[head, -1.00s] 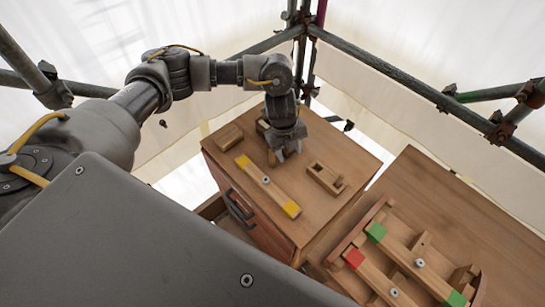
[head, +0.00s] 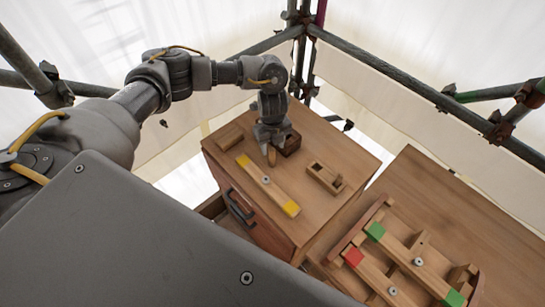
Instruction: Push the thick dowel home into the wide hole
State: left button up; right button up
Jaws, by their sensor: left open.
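My left gripper (head: 272,143) points down over the back of the wooden cabinet top (head: 322,212). Its jaws are open. A small light wooden peg (head: 271,157), possibly the thick dowel, shows just below and in front of the fingers; I cannot tell whether it stands in a hole. I cannot tell which hole is the wide one. My right gripper is not in view.
A yellow-ended bar with a bolt (head: 266,182) lies in front of the peg. A plain block (head: 230,137) lies to its left. At lower right, a second wooden surface (head: 470,215) holds a tray with red- and green-ended bars (head: 418,262). Scaffold poles (head: 400,75) stand behind.

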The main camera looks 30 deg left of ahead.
aim_at(272, 150)
pick_arm(q)
jog(key=shift+s+f+p, duration=0.1)
jog(key=shift+f+p, duration=0.2)
jog(key=shift+p, duration=0.05)
notch_tip(272, 150, down, 4)
jog(key=shift+r+p, duration=0.15)
jog(key=shift+p, duration=0.6)
jog(key=shift+f, duration=0.45)
grip_shut()
jog(key=shift+r, duration=0.1)
